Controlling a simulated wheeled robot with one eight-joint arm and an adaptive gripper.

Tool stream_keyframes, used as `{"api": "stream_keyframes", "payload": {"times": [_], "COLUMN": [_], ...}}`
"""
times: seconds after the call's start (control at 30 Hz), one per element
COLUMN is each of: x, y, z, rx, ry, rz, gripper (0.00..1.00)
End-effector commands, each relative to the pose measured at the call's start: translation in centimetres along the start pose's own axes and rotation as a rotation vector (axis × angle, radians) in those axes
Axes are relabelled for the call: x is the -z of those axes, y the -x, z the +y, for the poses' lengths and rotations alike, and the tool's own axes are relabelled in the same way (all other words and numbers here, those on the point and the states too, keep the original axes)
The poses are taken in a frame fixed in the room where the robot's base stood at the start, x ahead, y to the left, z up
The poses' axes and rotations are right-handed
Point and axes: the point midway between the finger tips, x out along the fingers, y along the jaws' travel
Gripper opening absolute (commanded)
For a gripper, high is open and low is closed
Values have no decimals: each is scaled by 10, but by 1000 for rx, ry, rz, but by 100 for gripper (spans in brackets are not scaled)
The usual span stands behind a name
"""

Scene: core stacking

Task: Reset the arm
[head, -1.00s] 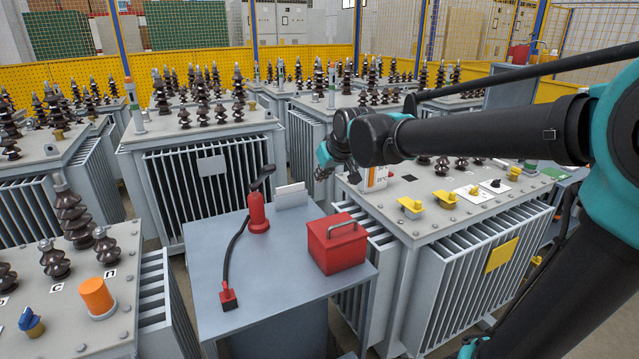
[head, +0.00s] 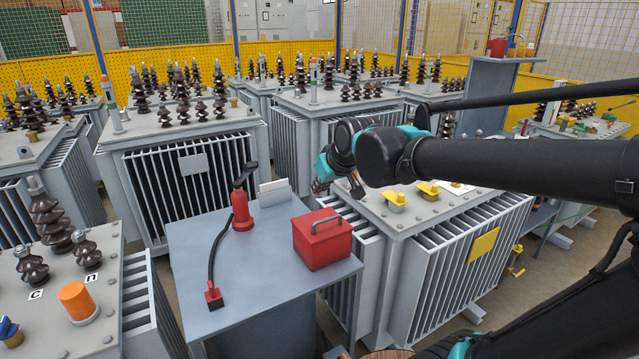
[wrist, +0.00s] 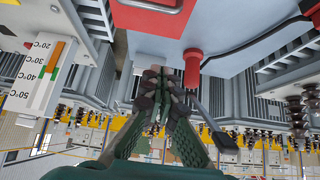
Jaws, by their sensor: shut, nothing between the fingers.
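My gripper (head: 322,184) hangs at the end of my arm in the middle of the head view, partly hidden by my own wrist. My arm stretches in from the right edge of the head view, over the transformer's top.
A grey table (head: 200,262) carries a red box (head: 322,240), a red cylinder with a black hose (head: 242,212) and a white card holder (head: 275,192). A temperature gauge (wrist: 45,80) shows in the wrist view. Other transformers (head: 185,150) with brown insulators stand close around.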

Motion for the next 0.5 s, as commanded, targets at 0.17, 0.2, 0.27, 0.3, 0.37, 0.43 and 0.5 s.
{"api": "stream_keyframes", "payload": {"times": [0.17,0.2,0.27,0.3,0.37,0.43,0.5], "x": [-38,-56,-89,-114,-152,-195,-236], "y": [-9,-12,-16,-18,-19,-18,-15], "z": [32,44,65,79,97,113,124], "rx": [-45,-65,-98,-122,-157,-195,-227], "ry": [-59,-86,-135,-172,-228,-291,-353], "rz": [-40,-58,-91,-114,-150,-190,-227], "gripper": [0,0,0,0,0,0,0]}}
